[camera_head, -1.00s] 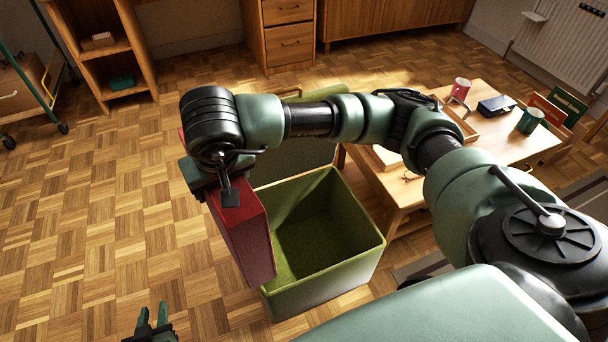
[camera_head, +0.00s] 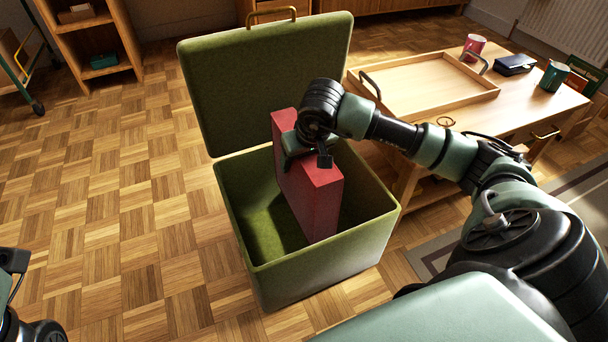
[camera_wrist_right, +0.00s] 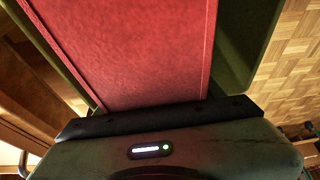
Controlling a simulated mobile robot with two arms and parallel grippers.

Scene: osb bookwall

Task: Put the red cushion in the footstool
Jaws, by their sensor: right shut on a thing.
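The red cushion (camera_head: 314,194) is a flat slab held on edge. It hangs upright inside the opening of the green footstool (camera_head: 318,285), with its upper part above the rim. The footstool's lid (camera_head: 262,75) stands open at the back. My right gripper (camera_head: 308,150) is shut on the cushion's upper edge; its fingertips are partly hidden. In the right wrist view the cushion (camera_wrist_right: 145,50) fills the middle, with the green box wall beside it. I cannot tell whether the cushion touches the bottom. Part of my left arm shows at the lower left edge, but no fingers are visible.
A low wooden table (camera_head: 516,118) stands on the right with a tray (camera_head: 425,90), a red mug (camera_head: 474,46), a dark teal mug (camera_head: 553,76) and a dark wallet-like item (camera_head: 514,65). A wooden shelf (camera_head: 92,40) stands at the back left. The parquet floor left of the footstool is clear.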

